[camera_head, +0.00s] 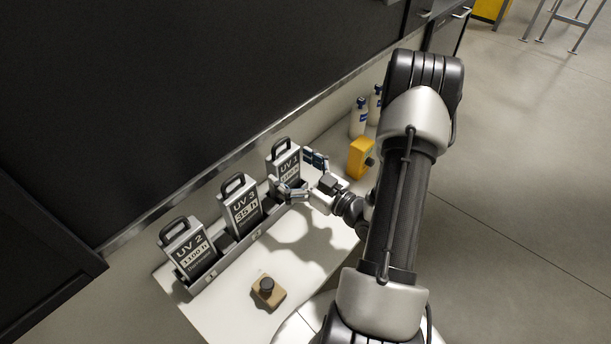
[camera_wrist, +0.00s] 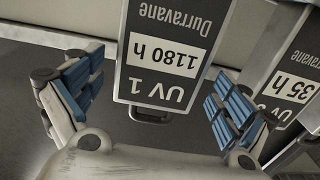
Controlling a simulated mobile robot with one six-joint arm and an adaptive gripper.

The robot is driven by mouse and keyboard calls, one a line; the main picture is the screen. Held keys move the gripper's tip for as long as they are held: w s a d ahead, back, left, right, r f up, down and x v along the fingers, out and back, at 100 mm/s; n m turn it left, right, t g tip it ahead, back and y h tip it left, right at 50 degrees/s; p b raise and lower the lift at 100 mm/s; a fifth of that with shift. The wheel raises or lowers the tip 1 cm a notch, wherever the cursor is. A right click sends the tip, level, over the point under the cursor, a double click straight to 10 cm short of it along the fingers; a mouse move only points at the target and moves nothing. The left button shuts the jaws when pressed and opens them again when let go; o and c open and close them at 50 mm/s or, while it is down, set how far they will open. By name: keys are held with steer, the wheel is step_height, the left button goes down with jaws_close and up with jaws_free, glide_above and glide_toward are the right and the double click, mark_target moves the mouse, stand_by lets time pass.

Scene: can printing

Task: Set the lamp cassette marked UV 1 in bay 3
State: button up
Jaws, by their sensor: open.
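The cassette marked UV 1 (camera_head: 284,154) is a grey, handled block at the right end of a low rack (camera_head: 226,262), upright in line with the others. Its bay number is hidden behind my gripper. My gripper (camera_head: 295,174) is open, with one finger on each side of UV 1. In the wrist view the UV 1 cassette (camera_wrist: 165,60) appears upside down, label reading 1180 h, between the spread blue finger pads (camera_wrist: 152,80), with gaps on both sides. UV 3 (camera_head: 240,203) stands mid-rack by the number 2, and UV 2 (camera_head: 190,251) at the left by 1.
A brown block with a black knob (camera_head: 267,290) lies on the white table in front of the rack. A yellow object (camera_head: 359,157) and white bottles (camera_head: 358,118) stand to the right. A dark panel (camera_head: 180,100) rises behind. The table's front is mostly clear.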

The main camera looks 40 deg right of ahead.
steer(key=s+d+p, duration=0.1)
steer(key=s, duration=1)
steer(key=shift+s+d, duration=0.35)
steer(key=shift+s, duration=0.05)
steer(key=shift+w+f, duration=0.1)
steer(key=shift+f, duration=0.05)
